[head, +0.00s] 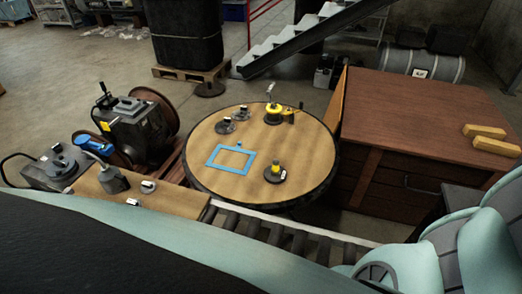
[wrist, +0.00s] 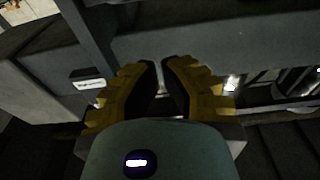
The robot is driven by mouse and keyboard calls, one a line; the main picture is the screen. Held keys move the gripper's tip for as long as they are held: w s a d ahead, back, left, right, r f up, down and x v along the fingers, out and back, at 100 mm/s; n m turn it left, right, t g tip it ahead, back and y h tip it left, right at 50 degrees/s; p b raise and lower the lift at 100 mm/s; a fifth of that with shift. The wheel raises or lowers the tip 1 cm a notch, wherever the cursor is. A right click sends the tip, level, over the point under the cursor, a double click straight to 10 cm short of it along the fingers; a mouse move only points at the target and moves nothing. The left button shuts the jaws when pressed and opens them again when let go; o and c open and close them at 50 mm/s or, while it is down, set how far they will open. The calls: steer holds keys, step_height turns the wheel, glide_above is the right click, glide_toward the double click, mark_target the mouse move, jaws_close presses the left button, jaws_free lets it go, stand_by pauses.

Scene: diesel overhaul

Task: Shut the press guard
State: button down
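My gripper (wrist: 163,66) shows in the wrist view, with two yellow fingers and dark inner pads. The fingertips are close together with a narrow dark gap, and I cannot tell whether anything thin is between them. Just beyond the tips a broad grey panel (wrist: 215,42) runs across the view. A grey upright bar (wrist: 88,40) and a boxy grey body with a white label stand at the left. I cannot tell which of these parts is the press guard, or whether the tips touch the panel. In the head view my gripper is hidden and no press guard can be made out.
A round table (head: 210,178) carries a blue square frame (head: 231,159) and several small fixtures. A wooden cabinet (head: 430,115) stands at the right with yellow blocks on it. A roller conveyor (head: 290,233) runs in front. Machines and a large reel crowd the left.

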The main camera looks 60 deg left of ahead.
steer(key=p+x, duration=0.2)
steer(key=x, duration=0.1)
steer(key=shift+w+d+r, duration=0.2)
steer(key=shift+w+r, duration=0.05)
steer(key=shift+w+d+f, duration=0.1)
steer(key=shift+f, duration=0.15)
steer(key=shift+s+a+f+p, duration=0.2)
steer(key=shift+f+p, duration=0.45)
steer(key=shift+f, duration=0.3)
steer(key=shift+s+a+f+p, duration=0.1)
steer(key=shift+a+f+p, duration=0.1)
steer(key=shift+f+p, duration=0.6)
steer(key=shift+f, duration=0.2)
step_height(320, 180, down, 31)
steer(key=b, duration=2.6)
step_height(320, 180, up, 4)
steer(key=p, duration=0.2)
steer(key=r+b+v, duration=0.1)
steer(key=b+v, duration=0.1)
steer(key=v, duration=0.7)
steer(key=shift+f+b, duration=0.3)
steer(key=shift+f, duration=0.1)
